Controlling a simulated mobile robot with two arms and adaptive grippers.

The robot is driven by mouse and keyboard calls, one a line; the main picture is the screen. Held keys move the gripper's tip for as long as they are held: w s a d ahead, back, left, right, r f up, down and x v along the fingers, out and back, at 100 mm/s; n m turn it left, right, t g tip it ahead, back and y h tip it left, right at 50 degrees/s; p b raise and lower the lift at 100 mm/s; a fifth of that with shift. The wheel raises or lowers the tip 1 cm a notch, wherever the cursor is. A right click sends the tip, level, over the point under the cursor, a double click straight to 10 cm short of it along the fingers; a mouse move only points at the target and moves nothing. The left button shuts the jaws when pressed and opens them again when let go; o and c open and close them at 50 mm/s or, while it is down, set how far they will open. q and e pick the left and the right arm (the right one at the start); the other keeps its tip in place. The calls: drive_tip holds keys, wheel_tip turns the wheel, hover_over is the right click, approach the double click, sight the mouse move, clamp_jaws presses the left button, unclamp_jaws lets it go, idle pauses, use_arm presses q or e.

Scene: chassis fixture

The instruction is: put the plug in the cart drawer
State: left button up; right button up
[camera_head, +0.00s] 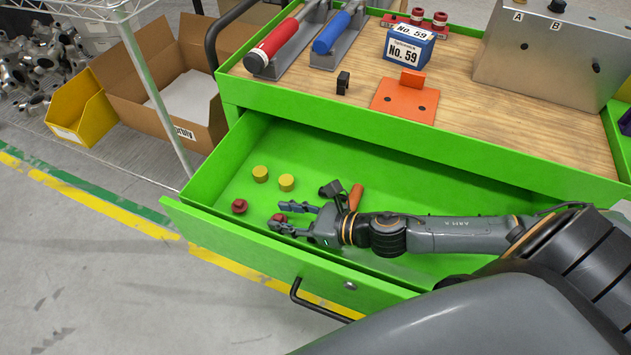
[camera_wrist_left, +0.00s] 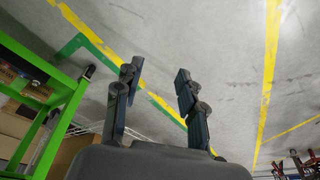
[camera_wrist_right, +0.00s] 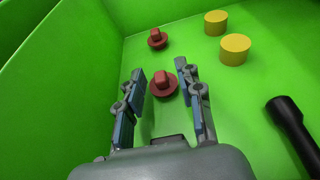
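The green cart drawer (camera_head: 390,176) is pulled open. Two red flanged plugs are on its floor; I cannot tell which one the task means. One red plug (camera_head: 239,206) stands clear near the drawer's left corner and also shows in the right wrist view (camera_wrist_right: 157,39). The other red plug (camera_wrist_right: 163,83) appears between the spread fingers of my right gripper (camera_head: 281,216), with gaps on both sides in the right wrist view. My right gripper is open inside the drawer. My left gripper (camera_wrist_left: 157,75) is open and empty, with floor behind it in its wrist view.
Two yellow cylinders (camera_head: 260,173) (camera_head: 286,183) stand in the drawer. An orange-handled tool (camera_head: 355,197) lies near my right wrist. The wooden cart top (camera_head: 460,90) above holds tools, an orange bracket (camera_head: 405,97) and a metal box (camera_head: 556,52).

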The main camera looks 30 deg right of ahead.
drive_tip(key=v, duration=0.6)
drive_tip(key=shift+s+d+b, duration=0.1)
drive_tip(key=shift+s+b, duration=0.1)
drive_tip(key=shift+b, duration=0.1)
drive_tip(key=shift+v, duration=0.75)
drive_tip(key=shift+s+d+r, duration=0.2)
drive_tip(key=shift+s, duration=0.1)
drive_tip(key=shift+s+d+r, duration=0.15)
drive_tip(key=shift+s, duration=0.1)
drive_tip(key=shift+s+d+r, duration=0.1)
drive_tip(key=shift+s+d, duration=0.1)
drive_tip(key=shift+s+d+r, duration=0.15)
drive_tip(key=shift+s+d, duration=0.15)
use_arm(q)
drive_tip(key=shift+r, duration=0.95)
use_arm(e)
drive_tip(key=shift+s+d, duration=0.1)
